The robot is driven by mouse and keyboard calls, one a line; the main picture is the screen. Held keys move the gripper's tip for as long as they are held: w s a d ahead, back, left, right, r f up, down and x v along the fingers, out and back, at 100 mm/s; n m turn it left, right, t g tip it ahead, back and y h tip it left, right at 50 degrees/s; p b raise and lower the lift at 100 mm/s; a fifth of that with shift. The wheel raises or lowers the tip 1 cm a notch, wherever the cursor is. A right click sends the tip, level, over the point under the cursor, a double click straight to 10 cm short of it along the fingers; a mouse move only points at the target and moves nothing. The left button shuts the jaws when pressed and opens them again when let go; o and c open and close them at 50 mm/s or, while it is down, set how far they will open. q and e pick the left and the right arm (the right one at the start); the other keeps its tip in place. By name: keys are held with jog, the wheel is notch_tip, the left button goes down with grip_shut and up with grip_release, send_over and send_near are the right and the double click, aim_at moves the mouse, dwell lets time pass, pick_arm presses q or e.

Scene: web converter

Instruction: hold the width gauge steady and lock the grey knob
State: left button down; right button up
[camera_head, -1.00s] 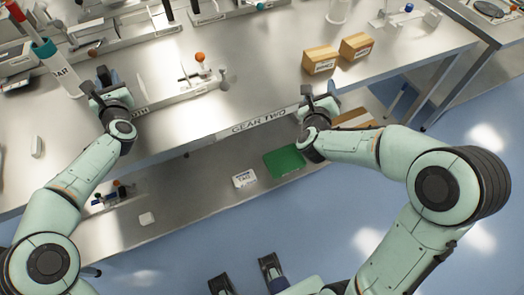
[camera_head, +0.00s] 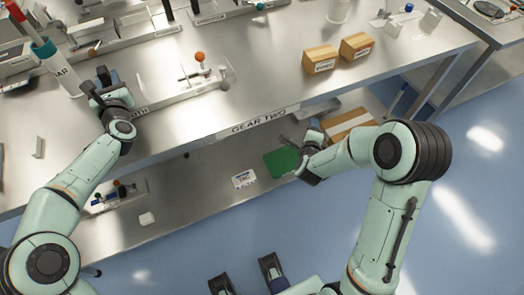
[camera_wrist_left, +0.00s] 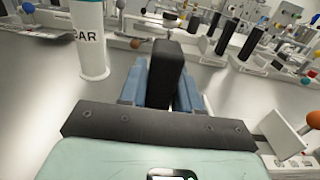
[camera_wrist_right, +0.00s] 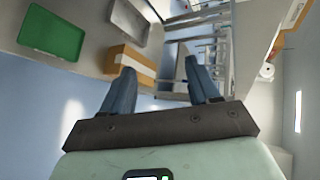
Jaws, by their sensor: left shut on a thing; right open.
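The width gauge (camera_head: 185,97) is a low metal fixture on the bench, with a label ending in "TH" on its front. It has an orange ball (camera_head: 200,57), which also shows at the right edge of the left wrist view (camera_wrist_left: 312,118). A small greyish knob-like part (camera_head: 224,84) is at its right end; I cannot tell if it is locked. My left gripper (camera_head: 98,82) is at the gauge's left end. It is shut on a black upright block (camera_wrist_left: 174,72), seen between its blue fingers. My right gripper (camera_wrist_right: 158,82) is open and empty, away from the gauge, below the bench's front edge.
Two cardboard boxes (camera_head: 320,60) (camera_head: 356,46) stand on the bench to the right. On the lower shelf are a green tray (camera_head: 280,162), a white labelled card (camera_head: 244,179) and a box (camera_head: 345,124).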

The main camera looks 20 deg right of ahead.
jog(key=s+a+f+n+g+y, duration=0.1)
jog(key=a+f+n, duration=0.3)
jog(key=f, duration=0.4)
jog(key=shift+s+a+f+n+y, duration=0.35)
jog(key=shift+s+y, duration=0.25)
jog(key=shift+y, duration=0.3)
jog(key=shift+r, duration=0.1)
